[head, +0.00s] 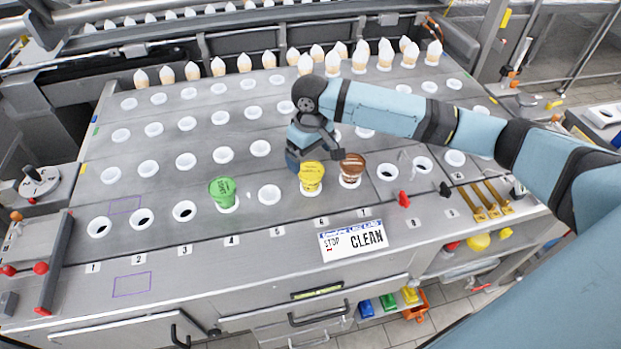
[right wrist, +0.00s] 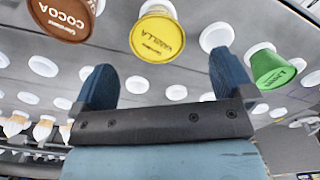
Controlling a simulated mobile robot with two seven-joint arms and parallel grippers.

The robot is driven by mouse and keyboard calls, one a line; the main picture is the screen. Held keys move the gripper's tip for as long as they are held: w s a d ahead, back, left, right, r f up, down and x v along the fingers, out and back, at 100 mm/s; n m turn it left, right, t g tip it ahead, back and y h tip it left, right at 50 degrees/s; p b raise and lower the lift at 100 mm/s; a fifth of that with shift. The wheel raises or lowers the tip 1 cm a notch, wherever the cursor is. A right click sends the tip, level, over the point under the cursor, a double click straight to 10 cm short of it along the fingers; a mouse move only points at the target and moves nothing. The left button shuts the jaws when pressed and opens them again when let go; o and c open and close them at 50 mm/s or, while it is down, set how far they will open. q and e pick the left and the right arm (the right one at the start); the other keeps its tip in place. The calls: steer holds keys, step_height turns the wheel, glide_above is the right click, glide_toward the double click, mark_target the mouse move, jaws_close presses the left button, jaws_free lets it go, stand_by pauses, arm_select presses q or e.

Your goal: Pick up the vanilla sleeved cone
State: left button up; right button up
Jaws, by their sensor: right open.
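The vanilla sleeved cone (head: 312,178) has a yellow lid and sits in a white-rimmed hole of the grey counter, in the front row above number 6. In the right wrist view its yellow lid (right wrist: 157,38) reads VANILLA. My right gripper (head: 312,152) is just behind it. In the right wrist view the two blue fingers (right wrist: 163,78) are spread with nothing between them, and the vanilla cone lies ahead, beyond the fingertips. My left gripper is not in view.
A brown cocoa cone (head: 352,166) stands close to the right of the vanilla cone. A green-lidded cone (head: 223,190) stands to the left, past an empty hole (head: 269,194). Several white-tipped cones (head: 245,63) line the back. A CLEAN sign (head: 352,240) is on the front edge.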

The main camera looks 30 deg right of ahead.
mark_target(311, 170)
steer(key=shift+w+f, duration=0.15)
steer(key=shift+f, duration=1)
steer(key=f, duration=0.1)
steer(key=f+p, duration=0.1)
steer(key=f, duration=0.1)
steer(key=shift+w+d+f, duration=0.1)
steer(key=shift+d+f, duration=0.1)
steer(key=shift+f, duration=0.65)
steer(key=shift+c, duration=1)
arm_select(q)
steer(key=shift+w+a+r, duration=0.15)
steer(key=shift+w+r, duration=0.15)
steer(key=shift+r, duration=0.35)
arm_select(e)
steer(key=c, duration=0.8)
